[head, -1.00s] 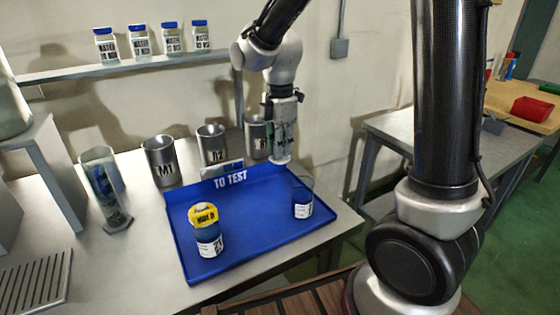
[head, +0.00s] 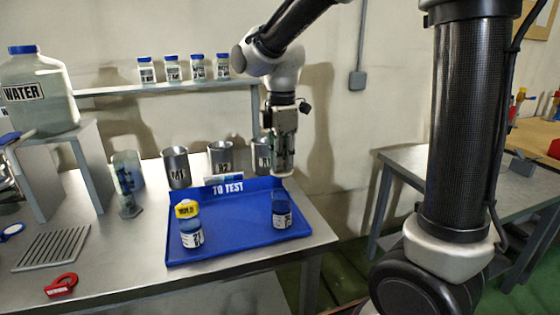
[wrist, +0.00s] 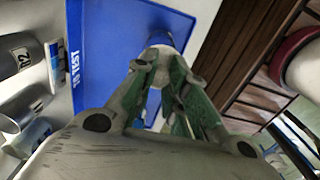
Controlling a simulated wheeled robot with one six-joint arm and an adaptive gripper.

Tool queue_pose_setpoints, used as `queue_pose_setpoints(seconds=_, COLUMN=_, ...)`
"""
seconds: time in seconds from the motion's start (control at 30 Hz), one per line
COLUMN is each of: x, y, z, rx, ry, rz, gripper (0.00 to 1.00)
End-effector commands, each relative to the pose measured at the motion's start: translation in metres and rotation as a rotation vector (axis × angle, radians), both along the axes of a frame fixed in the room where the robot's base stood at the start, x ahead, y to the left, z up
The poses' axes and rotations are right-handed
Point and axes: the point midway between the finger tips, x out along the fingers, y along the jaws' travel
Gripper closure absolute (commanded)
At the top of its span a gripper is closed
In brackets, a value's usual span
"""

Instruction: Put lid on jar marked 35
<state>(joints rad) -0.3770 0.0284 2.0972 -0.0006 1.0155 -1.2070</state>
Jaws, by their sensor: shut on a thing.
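A small jar (head: 282,212) with a white label stands upright at the right of the blue tray (head: 240,243); its number is too small to read surely.
Metal cups M1 (head: 176,168), M2 (head: 221,158) and another partly hidden one stand behind the tray. A glass cylinder (head: 127,180) stands to the left. A shelf (head: 110,90) holds several blue-capped bottles.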

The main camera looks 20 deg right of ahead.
Motion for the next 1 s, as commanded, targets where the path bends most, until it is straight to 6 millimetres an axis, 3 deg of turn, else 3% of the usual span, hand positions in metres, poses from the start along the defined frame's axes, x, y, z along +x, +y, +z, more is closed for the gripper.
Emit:
queue_pose_setpoints(seconds=0.6, x=-0.001, y=0.000, z=-0.048, rx=0.000, ry=0.000, rz=-0.014, gripper=1.00)
queue_pose_setpoints(seconds=1.0, x=-0.001, y=0.000, z=-0.058, rx=0.000, ry=-0.001, rz=-0.013, gripper=1.00)
